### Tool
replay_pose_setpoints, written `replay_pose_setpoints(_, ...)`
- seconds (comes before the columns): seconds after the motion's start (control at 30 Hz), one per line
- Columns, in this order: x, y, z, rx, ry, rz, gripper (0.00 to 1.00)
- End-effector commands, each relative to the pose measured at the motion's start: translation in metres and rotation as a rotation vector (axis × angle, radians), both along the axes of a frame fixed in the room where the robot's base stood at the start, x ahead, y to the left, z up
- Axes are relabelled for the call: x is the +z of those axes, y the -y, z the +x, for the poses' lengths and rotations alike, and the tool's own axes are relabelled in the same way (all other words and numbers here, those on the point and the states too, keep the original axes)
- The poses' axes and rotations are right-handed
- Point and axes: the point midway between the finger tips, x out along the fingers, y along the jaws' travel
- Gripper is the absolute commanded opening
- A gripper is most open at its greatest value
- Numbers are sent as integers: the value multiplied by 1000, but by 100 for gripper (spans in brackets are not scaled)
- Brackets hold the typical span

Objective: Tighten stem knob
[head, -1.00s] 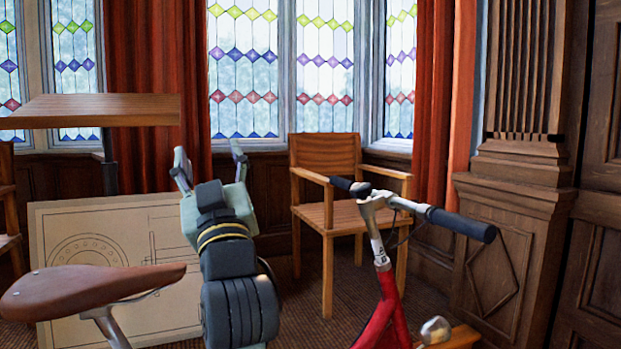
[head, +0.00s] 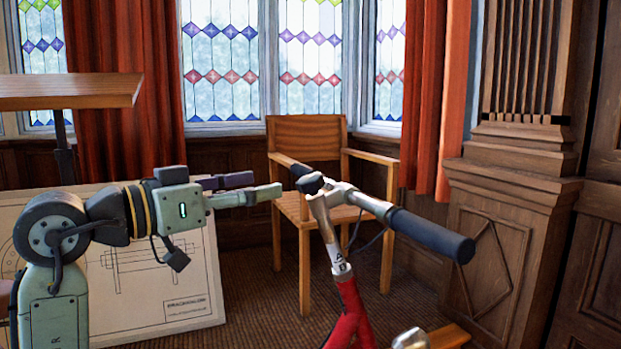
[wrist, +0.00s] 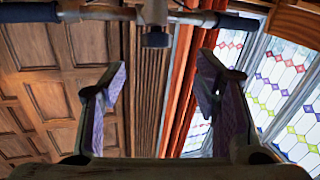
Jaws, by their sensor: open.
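A red bicycle (head: 350,310) stands in front of me with a silver stem (head: 325,225) and a handlebar with dark grips. A small black knob (head: 310,183) sits at the top of the stem. In the wrist view a dark knob-like end (wrist: 156,39) shows below the handlebar, in line with the gap between the fingers and beyond their tips. My gripper (head: 265,186) is open and empty. It points right, just left of the stem top in the head view, apart from it. In the wrist view its two fingers (wrist: 163,65) are spread wide.
The right handlebar grip (head: 430,234) sticks out toward the front right. A wooden armchair (head: 305,135) stands behind the handlebar. A drawing board (head: 200,290) leans behind my arm, and a wooden tabletop (head: 70,92) is at the upper left. A carved wooden pillar (head: 515,200) stands right.

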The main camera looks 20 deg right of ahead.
Motion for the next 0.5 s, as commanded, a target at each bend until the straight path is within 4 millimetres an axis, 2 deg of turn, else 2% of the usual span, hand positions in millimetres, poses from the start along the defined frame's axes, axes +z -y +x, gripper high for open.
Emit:
replay_pose_setpoints(0.17, 1, 11, -1, -23, -4, 4, 56)
replay_pose_setpoints(0.5, 2, 71, 19, -22, -4, 4, 56)
